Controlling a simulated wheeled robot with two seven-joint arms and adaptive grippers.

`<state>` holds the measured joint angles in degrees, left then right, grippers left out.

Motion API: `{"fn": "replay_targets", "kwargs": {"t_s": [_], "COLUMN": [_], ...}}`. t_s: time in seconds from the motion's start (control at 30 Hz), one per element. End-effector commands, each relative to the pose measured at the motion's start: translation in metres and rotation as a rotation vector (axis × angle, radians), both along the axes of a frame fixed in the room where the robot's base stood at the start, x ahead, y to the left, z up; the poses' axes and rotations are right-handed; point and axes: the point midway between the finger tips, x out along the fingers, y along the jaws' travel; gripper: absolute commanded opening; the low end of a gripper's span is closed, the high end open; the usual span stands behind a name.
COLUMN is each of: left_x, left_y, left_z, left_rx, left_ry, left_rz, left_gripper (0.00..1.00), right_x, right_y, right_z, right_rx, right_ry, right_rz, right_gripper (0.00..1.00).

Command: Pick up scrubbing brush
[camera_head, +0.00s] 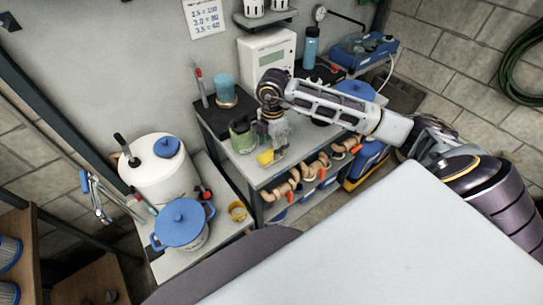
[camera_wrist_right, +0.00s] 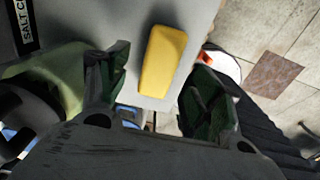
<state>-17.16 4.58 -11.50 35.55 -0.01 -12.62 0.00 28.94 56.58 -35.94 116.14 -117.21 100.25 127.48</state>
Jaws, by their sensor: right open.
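A yellow block, which looks like the scrubbing brush (camera_head: 265,158), is at the front edge of the grey bench top in the head view; no bristles show. In the right wrist view the brush (camera_wrist_right: 163,62) appears between and beyond the two dark fingers, over the pale bench top. My right gripper (camera_head: 277,133) is open and empty, above and just behind the brush in the head view. In the right wrist view the fingers of my right gripper (camera_wrist_right: 158,72) stand apart on either side of the brush, with no clear contact. My left gripper is not in view.
A green bottle (camera_head: 242,136) stands close left of my right gripper. A blue jar (camera_head: 225,89) is behind it. A white drum (camera_head: 159,170) and blue-lidded pot (camera_head: 182,225) stand at the left.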

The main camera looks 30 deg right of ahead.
Motion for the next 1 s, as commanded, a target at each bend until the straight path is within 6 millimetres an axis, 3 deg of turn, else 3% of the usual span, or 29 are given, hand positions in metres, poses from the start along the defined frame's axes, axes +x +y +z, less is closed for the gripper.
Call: {"fn": "replay_targets", "kwargs": {"t_s": [0.4, 0.93, 1.0], "left_x": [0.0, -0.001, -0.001], "left_y": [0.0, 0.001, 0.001], "left_z": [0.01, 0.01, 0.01], "left_rx": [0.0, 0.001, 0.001], "left_ry": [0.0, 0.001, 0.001], "left_rz": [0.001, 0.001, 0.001], "left_gripper": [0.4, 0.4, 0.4], "right_x": [-0.001, -0.001, -0.001], "right_y": [0.004, 0.004, 0.004], "right_z": [-0.041, -0.045, -0.045], "right_rx": [0.001, 0.0, 0.0], "right_ry": [0.003, 0.001, 0.001], "right_rz": [-0.001, 0.0, 0.0], "right_gripper": [0.65, 0.65, 0.57]}}
